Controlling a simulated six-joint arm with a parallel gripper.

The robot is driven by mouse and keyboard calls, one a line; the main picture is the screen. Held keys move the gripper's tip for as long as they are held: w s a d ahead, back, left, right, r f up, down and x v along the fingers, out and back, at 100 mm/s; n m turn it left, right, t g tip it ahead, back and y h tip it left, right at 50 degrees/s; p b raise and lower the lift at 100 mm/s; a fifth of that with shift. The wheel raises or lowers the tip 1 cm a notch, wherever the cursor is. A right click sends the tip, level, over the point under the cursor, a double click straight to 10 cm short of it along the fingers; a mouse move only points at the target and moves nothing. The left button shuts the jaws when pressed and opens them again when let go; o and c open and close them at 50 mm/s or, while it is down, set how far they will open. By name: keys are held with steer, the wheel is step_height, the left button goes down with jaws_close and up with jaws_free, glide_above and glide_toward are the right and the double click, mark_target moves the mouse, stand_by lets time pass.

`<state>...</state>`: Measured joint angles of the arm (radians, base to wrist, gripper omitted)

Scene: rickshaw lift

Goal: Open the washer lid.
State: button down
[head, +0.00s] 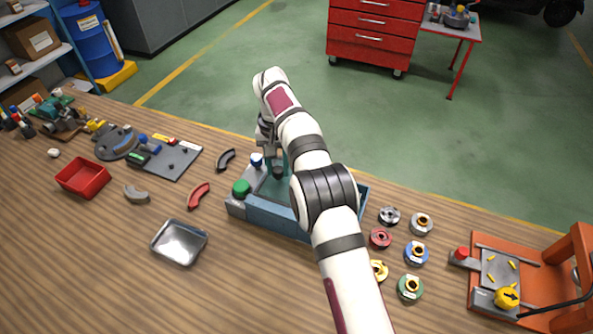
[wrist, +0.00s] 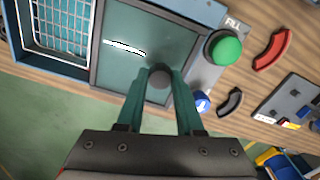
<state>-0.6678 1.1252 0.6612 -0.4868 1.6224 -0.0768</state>
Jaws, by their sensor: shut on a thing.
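The washer is a blue-grey box (head: 265,216) on the wooden bench, largely hidden behind my arm in the head view. In the wrist view its dark-framed, translucent lid panel (wrist: 125,45) lies beside an uncovered bay with a wire basket (wrist: 62,25). My gripper (wrist: 160,74) is shut on the dark round lid knob (wrist: 159,80) near the panel's edge. In the head view my gripper (head: 277,170) is low over the washer's left part. A green button (wrist: 224,48) and a blue knob (wrist: 202,101) sit on the washer's end beside the lid.
Left of the washer are curved pieces (head: 199,196), a metal tray (head: 179,242), a red bin (head: 83,178) and a grey tool board (head: 172,160). Several coloured spools (head: 416,252) stand to its right, before an orange fixture (head: 540,280).

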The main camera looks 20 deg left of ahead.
mark_target(276, 169)
steer(key=shift+a, duration=0.35)
steer(key=c, duration=0.5)
jaws_free()
steer(key=shift+c, duration=0.2)
steer(key=shift+d, duration=0.1)
step_height(276, 169, up, 8)
steer(key=shift+f, duration=0.25)
